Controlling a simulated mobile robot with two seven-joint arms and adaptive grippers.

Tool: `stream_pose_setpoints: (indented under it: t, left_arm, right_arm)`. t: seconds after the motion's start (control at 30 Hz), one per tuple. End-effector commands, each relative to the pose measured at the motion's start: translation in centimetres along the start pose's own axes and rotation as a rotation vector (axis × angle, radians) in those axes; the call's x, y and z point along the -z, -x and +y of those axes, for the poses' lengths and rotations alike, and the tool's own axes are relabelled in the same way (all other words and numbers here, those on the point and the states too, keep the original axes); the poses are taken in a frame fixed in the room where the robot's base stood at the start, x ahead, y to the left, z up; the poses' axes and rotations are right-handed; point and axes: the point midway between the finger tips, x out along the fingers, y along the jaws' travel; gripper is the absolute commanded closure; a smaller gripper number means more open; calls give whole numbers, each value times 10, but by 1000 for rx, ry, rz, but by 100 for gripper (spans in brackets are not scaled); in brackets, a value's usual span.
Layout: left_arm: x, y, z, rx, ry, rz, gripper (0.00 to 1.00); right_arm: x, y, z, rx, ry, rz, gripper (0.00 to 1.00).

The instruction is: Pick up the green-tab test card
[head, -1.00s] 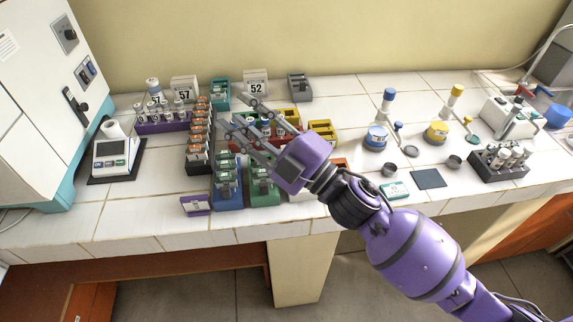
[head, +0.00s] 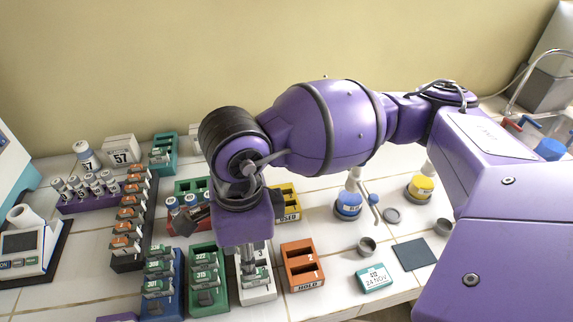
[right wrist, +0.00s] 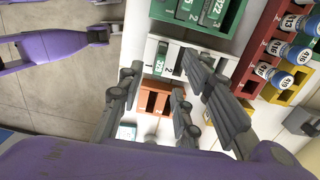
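A green-tab test card (head: 262,273) stands in a slot of the white numbered rack (head: 258,294). In the right wrist view the same card (right wrist: 160,58) shows between my fingers, in the white rack (right wrist: 150,47). My right gripper (head: 248,264) points down over this rack; in the right wrist view the gripper (right wrist: 163,72) is open, with fingers apart on both sides of the card. I cannot tell whether they touch it. More green-tab cards stand in the blue rack (head: 176,301) and the green rack (head: 208,297).
An orange HOLD rack (head: 303,267) stands close right of the white rack. A yellow USED rack (head: 289,214) is behind, partly hidden by my arm. A teal-edged date box (head: 374,278) and dark pad (head: 414,254) lie right. A black rack of orange-tab cards (head: 128,225) is left.

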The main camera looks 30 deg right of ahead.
Motion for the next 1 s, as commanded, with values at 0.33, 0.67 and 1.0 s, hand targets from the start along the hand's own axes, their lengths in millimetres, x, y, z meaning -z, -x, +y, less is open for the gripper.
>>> stream_pose_setpoints:
  t: [0.33,0.67,1.0]
  left_arm:
    - [-2,0,-5,4,-11,-3,68]
    - [4,2,1,-5,-6,3,68]
    - [2,1,4,-7,3,-1,68]
  right_arm:
    - [14,-27,-5,18,-17,53,67]
    - [14,-72,-9,17,-15,50,67]
    - [14,-78,-9,19,-14,49,71]
